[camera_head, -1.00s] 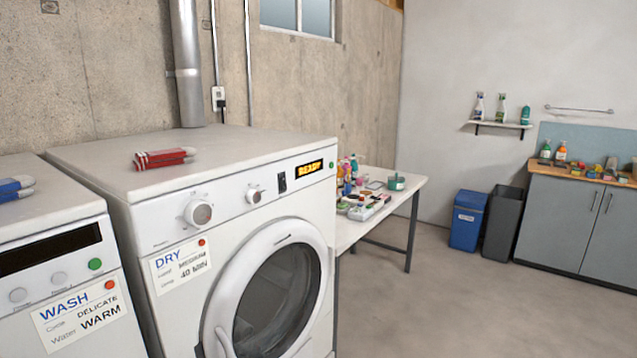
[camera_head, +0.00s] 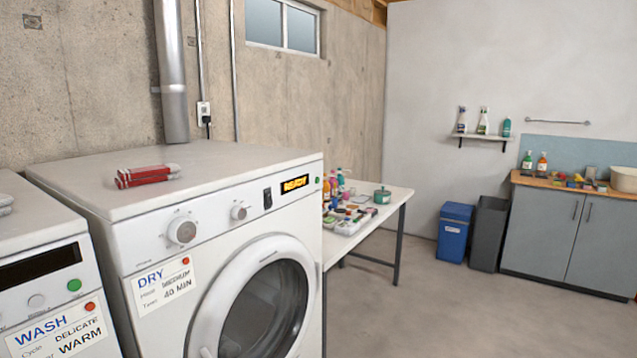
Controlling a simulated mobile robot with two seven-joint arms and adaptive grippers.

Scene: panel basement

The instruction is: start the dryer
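The white dryer (camera_head: 215,205) stands at the left middle of the head view, its round glass door (camera_head: 262,312) closed. A large knob (camera_head: 181,231) and a smaller knob (camera_head: 239,211) sit on its front panel. Right of them are a dark switch (camera_head: 267,198), a display (camera_head: 294,184) lit in amber that seems to read READY, and a small green button (camera_head: 317,180). A card (camera_head: 163,283) on the front reads DRY, heat MEDIUM, timer 40 MIN. The knob settings are too small to read. Neither of my grippers is in view.
A washer (camera_head: 50,262) with a WASH card stands left of the dryer. Red-and-white striped cloth (camera_head: 147,175) lies on the dryer. A cluttered table (camera_head: 390,195) is right of it. Bins (camera_head: 454,231) and a grey cabinet (camera_head: 565,232) stand farther back. Floor at right is clear.

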